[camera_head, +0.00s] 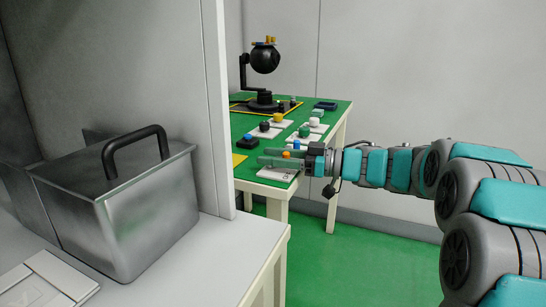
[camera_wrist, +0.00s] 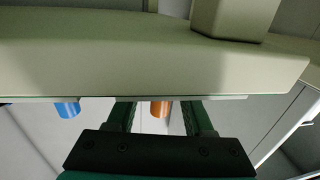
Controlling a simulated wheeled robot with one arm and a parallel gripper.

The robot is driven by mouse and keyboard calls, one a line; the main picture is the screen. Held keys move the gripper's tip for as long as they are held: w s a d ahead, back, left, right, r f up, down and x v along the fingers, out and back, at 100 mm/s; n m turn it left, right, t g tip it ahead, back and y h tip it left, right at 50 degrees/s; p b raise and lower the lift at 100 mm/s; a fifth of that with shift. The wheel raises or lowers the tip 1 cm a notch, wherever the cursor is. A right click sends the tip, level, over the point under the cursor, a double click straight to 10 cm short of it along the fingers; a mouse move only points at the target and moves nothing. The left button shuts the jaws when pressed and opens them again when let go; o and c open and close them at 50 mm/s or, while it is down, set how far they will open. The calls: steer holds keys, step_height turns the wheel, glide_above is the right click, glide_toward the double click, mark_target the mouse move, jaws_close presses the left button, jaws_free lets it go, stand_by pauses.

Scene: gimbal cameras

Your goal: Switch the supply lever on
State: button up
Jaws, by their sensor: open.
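My gripper (camera_head: 266,157) is open at the front edge of the green table, low over a white plate (camera_head: 277,175). An orange knob (camera_head: 286,154) shows close by the fingers. In the wrist view the orange knob (camera_wrist: 160,108) appears between the two open fingers (camera_wrist: 160,117), apart from both. A blue knob (camera_wrist: 67,109) shows to the left there; the head view has a blue knob (camera_head: 248,140) behind the gripper. I cannot tell which control is the supply lever; no lever is clearly recognisable. My gripper hides part of the front plate.
The green table (camera_head: 338,104) carries several white plates with coloured knobs. A black lamp-like device (camera_head: 265,60) stands at its back. A grey partition (camera_head: 213,100) and a metal box with a black handle (camera_head: 125,205) are at left. Green floor (camera_head: 350,262) is free at front right.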

jaws_close()
steer(key=shift+r+p, duration=0.15)
steer(key=shift+p, duration=0.2)
steer(key=shift+w+r+n+g+p, duration=0.1)
steer(key=shift+n+g+p, duration=0.4)
steer(key=shift+p, duration=0.65)
steer(key=shift+n+g+p, duration=0.3)
steer(key=shift+g+p, duration=0.4)
steer(key=shift+p, duration=0.15)
steer(key=shift+f+n+g+p, duration=0.25)
steer(key=shift+n+g+p, duration=0.1)
steer(key=shift+g, duration=0.15)
